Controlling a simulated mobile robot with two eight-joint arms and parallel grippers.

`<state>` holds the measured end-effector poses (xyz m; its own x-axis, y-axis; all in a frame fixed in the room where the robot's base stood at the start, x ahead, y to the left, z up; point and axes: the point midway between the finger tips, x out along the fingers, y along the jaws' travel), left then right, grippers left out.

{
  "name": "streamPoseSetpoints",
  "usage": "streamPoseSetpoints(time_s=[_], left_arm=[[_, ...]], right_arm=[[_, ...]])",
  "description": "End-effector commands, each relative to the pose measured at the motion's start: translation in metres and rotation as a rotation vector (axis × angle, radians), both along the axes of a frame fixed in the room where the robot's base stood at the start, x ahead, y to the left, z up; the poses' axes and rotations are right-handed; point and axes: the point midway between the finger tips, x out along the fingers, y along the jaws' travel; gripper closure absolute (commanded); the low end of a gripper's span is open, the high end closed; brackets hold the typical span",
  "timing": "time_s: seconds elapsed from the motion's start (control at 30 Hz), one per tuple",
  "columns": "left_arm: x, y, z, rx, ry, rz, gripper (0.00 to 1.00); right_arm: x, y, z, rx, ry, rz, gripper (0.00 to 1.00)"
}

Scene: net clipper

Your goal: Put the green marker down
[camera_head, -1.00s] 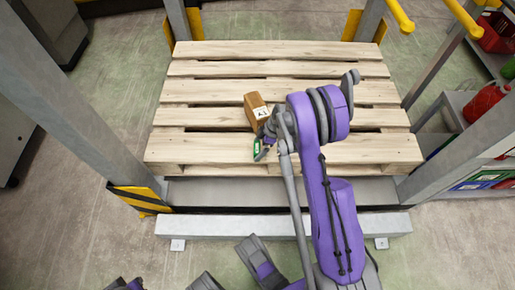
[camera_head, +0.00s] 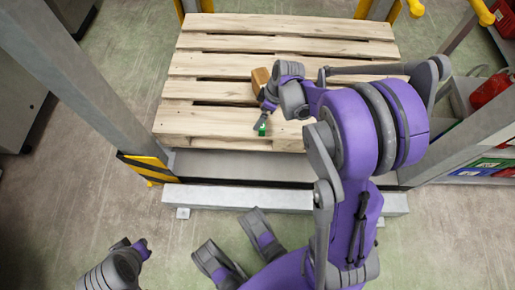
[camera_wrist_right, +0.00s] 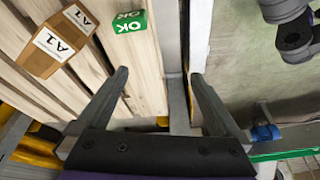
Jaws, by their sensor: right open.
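The green marker (camera_head: 262,129), a small green block with a white "OK" label, is near the pallet's front edge in the head view. In the right wrist view the marker (camera_wrist_right: 129,22) rests on the pallet boards, beyond the left-hand fingertip. My right gripper (camera_wrist_right: 157,72) is open and empty, its two grey fingers spread wide with the marker outside them.
A brown box (camera_head: 260,77) with "A1" labels (camera_wrist_right: 55,40) stands on the wooden pallet (camera_head: 205,62), behind the marker. Grey posts (camera_head: 85,85) flank the pallet. A shelf with a red can (camera_head: 489,89) is at the right. The pallet's left part is bare.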

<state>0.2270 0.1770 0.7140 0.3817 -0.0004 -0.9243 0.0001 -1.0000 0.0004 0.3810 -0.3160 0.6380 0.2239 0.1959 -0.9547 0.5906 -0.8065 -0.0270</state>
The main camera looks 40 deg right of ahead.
Motion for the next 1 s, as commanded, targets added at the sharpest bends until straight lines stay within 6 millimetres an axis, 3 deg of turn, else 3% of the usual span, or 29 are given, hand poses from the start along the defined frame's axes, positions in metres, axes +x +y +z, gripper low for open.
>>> streamPoseSetpoints(time_s=[0.03,0.2,0.5,0.7,1.0], left_arm=[[0.0,0.0,0.0,0.0,0.0,0.0,1.0],[0.0,0.0,0.0,0.0,0.0,0.0,1.0],[0.0,0.0,0.0,0.0,0.0,0.0,1.0],[0.0,0.0,0.0,0.0,0.0,0.0,1.0],[0.0,0.0,0.0,0.0,0.0,0.0,1.0]], right_arm=[[-0.008,0.018,0.012,-0.009,0.007,-0.034,0.0],[-0.038,0.06,0.042,-0.033,0.017,-0.181,0.0],[-0.103,0.114,0.073,-0.043,-0.026,-0.433,0.0],[-0.139,0.133,0.077,-0.019,-0.071,-0.564,0.0],[-0.154,0.14,0.076,0.002,-0.097,-0.633,0.0]])
